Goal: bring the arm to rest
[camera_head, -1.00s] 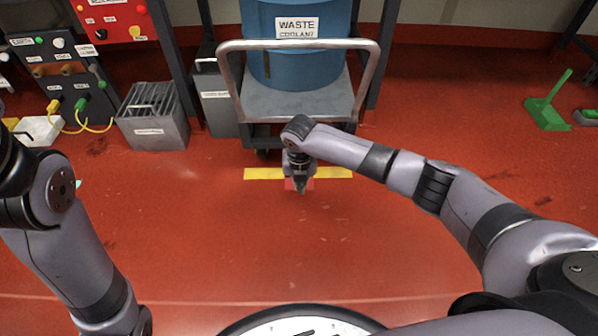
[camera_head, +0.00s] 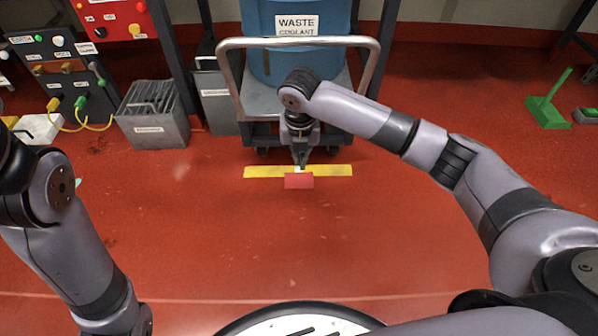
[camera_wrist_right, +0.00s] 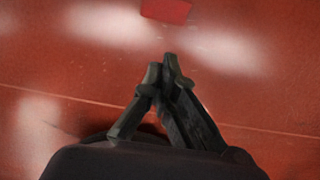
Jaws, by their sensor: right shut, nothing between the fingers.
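My right arm (camera_head: 350,108) reaches in from the right of the head view. Its gripper (camera_head: 301,163) points down in front of the waste coolant cart. The gripper is shut and empty; in the right wrist view its fingertips (camera_wrist_right: 163,72) meet with nothing between them. In the head view the fingertips appear just above a small red block (camera_head: 299,181); the red block also shows apart from the fingers at the top of the right wrist view (camera_wrist_right: 167,11). My left arm (camera_head: 65,225) is at the left edge, and its gripper is out of view.
A cart (camera_head: 229,80) carries a blue drum (camera_head: 275,62) labelled waste coolant. A yellow floor strip (camera_head: 335,170) lies before it. A grey bin (camera_head: 153,128) and control panels (camera_head: 60,70) stand left. A green item (camera_head: 546,112) is at right.

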